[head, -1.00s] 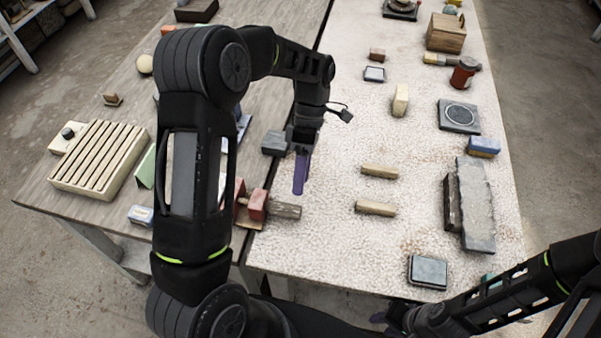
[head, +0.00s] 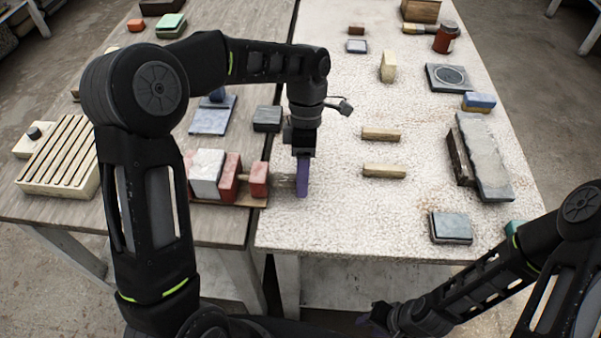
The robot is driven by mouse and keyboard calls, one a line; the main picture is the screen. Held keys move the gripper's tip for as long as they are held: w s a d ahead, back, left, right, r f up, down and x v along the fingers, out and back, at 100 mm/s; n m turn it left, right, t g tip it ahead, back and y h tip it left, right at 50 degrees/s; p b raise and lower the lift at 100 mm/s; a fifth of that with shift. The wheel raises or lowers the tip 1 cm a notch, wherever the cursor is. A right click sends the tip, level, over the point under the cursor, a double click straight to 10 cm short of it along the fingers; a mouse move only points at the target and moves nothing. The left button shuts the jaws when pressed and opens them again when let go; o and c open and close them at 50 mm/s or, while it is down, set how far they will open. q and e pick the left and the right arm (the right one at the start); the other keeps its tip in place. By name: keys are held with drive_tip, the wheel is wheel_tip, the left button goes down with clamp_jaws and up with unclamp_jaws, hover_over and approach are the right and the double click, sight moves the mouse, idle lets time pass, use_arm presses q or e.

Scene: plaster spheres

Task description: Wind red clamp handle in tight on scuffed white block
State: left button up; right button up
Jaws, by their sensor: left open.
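The red clamp (head: 258,180) lies near the right edge of the grey wooden table, on a thin brown base. The scuffed white block (head: 206,174) sits between its red jaws; my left arm partly covers that end. The handle (head: 282,180), a brownish-grey rod, points right from the clamp, and its far end is hidden behind my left gripper. My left gripper (head: 303,182) is open, purple fingers pointing down, at the handle's right end; I cannot tell whether it touches. My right gripper (head: 376,319) is low at the bottom, its fingers too small to read.
The speckled white table (head: 340,220) is mostly clear around two tan sticks (head: 381,134). A dark grey block (head: 267,118) and a blue-grey plate (head: 213,116) lie behind the clamp. A ribbed cream block (head: 62,155) is at left; a grey slab (head: 485,158) at right.

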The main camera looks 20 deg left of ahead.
use_arm(q)
drive_tip(key=t+b, duration=0.1)
drive_tip(key=b, duration=0.1)
drive_tip(key=t+b, duration=0.1)
drive_tip(key=b, duration=0.2)
drive_tip(key=s+f+t+y+b, duration=0.1)
drive_tip(key=t+b, duration=0.1)
drive_tip(key=b, duration=0.1)
drive_tip(key=shift+t, duration=0.3)
wheel_tip(320, 180, up, 8)
drive_tip(key=shift+s+p, duration=0.1)
drive_tip(key=shift+p, duration=0.4)
drive_tip(key=shift+r, duration=0.4)
drive_tip(key=shift+s, duration=0.1)
